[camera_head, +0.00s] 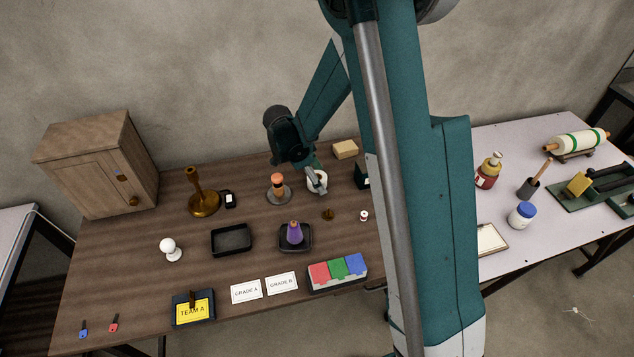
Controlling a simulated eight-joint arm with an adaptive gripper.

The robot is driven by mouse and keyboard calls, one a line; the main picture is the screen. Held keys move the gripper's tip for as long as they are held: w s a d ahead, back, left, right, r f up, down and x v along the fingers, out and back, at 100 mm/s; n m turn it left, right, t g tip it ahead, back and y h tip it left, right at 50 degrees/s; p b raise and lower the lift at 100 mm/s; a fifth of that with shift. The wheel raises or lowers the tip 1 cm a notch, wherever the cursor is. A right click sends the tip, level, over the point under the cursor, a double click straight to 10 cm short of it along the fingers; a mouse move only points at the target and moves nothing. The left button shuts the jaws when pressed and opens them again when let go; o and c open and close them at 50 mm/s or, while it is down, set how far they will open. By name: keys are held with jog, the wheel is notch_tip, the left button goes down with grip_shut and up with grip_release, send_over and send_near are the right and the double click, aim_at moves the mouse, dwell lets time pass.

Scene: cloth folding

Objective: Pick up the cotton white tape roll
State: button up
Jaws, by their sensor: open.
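What looks like the white tape roll (323,176) stands on the brown table, towards the back and right of its middle. It is small, pale and partly hidden behind my gripper. My gripper (317,187) is open, its fingers pointing down right at the roll. It overlaps the roll in this view, and I cannot tell whether they touch.
An orange-topped post (278,186) on a round base stands close to the left. A tan block (345,149) lies behind, and a dark green box (362,176) stands to the right.

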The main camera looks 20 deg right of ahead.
dwell(0.4)
jog(key=c, duration=1)
jog(key=shift+r, duration=0.2)
jog(key=shift+r+p, duration=0.8)
jog(key=shift+r, duration=4.05)
